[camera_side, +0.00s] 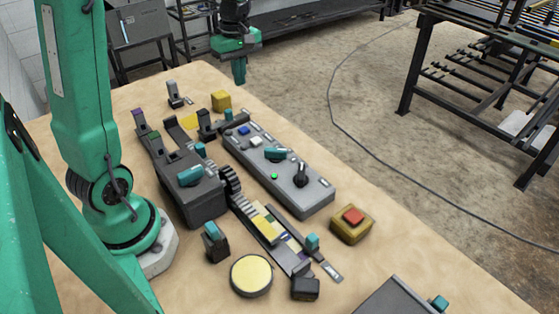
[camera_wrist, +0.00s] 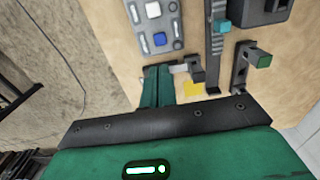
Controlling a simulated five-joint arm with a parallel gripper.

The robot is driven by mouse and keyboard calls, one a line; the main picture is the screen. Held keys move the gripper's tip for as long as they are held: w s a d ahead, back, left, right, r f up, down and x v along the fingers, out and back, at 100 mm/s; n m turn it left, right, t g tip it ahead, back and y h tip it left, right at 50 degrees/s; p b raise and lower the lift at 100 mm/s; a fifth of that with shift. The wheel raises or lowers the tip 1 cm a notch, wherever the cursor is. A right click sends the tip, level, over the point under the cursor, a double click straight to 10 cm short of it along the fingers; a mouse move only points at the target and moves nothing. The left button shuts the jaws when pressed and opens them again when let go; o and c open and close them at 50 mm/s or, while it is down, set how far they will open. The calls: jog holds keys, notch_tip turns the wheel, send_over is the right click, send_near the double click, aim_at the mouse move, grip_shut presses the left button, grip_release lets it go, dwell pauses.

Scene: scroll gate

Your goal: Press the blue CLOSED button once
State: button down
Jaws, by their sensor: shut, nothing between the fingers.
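The blue button (camera_side: 243,130) is on the far end of the grey control panel (camera_side: 300,190), beside a white button (camera_side: 257,141). In the wrist view the blue button (camera_wrist: 160,39) shows uncovered just beyond my fingertips, with the white button (camera_wrist: 153,10) above it. I cannot read any lettering. My gripper (camera_side: 239,80) is shut and empty, fingers pointing down, raised near the table's far edge and apart from the panel. Its fingers (camera_wrist: 158,72) also show in the wrist view.
The panel also carries a teal knob (camera_side: 275,154), a black lever (camera_side: 301,174) and a lit green lamp (camera_side: 274,176). A yellow block (camera_side: 221,100) stands near its far end. A red button on a yellow box (camera_side: 353,216) stands at right. A geared mechanism (camera_side: 200,195) runs along the left.

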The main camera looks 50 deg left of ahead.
aim_at(244, 129)
jog(key=shift+f, duration=0.1)
notch_tip(244, 129, down, 14)
jog(key=shift+r, duration=0.1)
dwell(0.7)
